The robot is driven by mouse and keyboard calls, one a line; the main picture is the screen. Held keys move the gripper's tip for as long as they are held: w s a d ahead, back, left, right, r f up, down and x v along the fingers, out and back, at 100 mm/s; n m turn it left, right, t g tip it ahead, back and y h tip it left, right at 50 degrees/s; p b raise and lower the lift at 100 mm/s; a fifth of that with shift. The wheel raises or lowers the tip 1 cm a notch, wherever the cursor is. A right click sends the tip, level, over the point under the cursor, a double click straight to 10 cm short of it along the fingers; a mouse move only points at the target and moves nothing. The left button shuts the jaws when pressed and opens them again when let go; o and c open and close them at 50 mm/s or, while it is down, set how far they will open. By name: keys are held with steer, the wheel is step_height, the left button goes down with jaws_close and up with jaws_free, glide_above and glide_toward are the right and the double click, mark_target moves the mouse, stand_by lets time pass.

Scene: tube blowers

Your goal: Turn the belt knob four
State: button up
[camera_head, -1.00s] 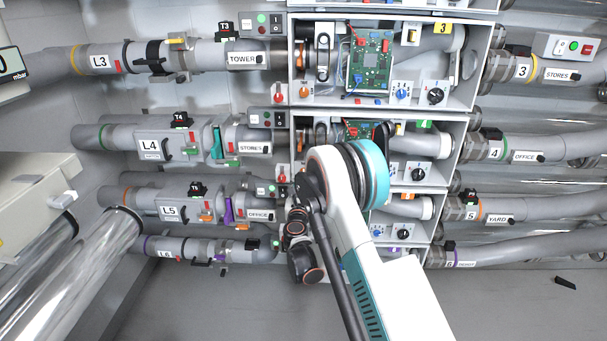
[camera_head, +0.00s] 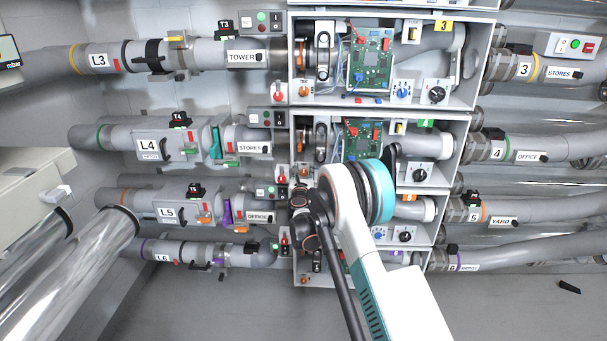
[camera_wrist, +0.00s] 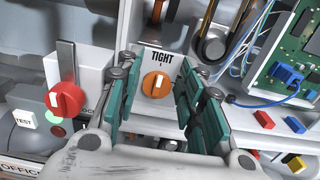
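The orange belt knob (camera_wrist: 156,84) with a white pointer mark sits under the label "TIGHT" in the wrist view. It is on a pale plate inside an open bay. My gripper (camera_wrist: 158,92) is open, with one green-padded finger on each side of the knob and visible gaps between pads and knob. Nothing is held. In the head view the bay of line 4 (camera_head: 466,135) has a green number tag (camera_head: 426,123); my arm covers part of its lower edge. My gripper is largely hidden by my arm there.
A red rotary switch (camera_wrist: 66,100) stands left of the knob. A circuit board (camera_wrist: 290,55) with a blue wire is at upper right. Several coloured connectors (camera_wrist: 294,124) lie at right. A test button box (camera_wrist: 28,120) is at lower left.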

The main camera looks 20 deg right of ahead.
steer(key=c, duration=0.7)
steer(key=shift+c, duration=0.2)
steer(key=shift+m, duration=0.3)
steer(key=m, duration=0.3)
steer(key=d+m, duration=0.1)
steer(key=m, duration=0.2)
steer(key=shift+s+f, duration=0.15)
steer(key=shift+s, duration=0.05)
steer(key=m, duration=0.5)
steer(key=shift+s+d+f+m, duration=0.1)
steer(key=shift+d+f+m, duration=0.15)
steer(key=shift+f+m, duration=0.1)
steer(key=m, duration=0.5)
steer(key=shift+d+f+m, duration=0.1)
steer(key=shift+f+m, duration=0.15)
steer(key=shift+f, duration=0.15)
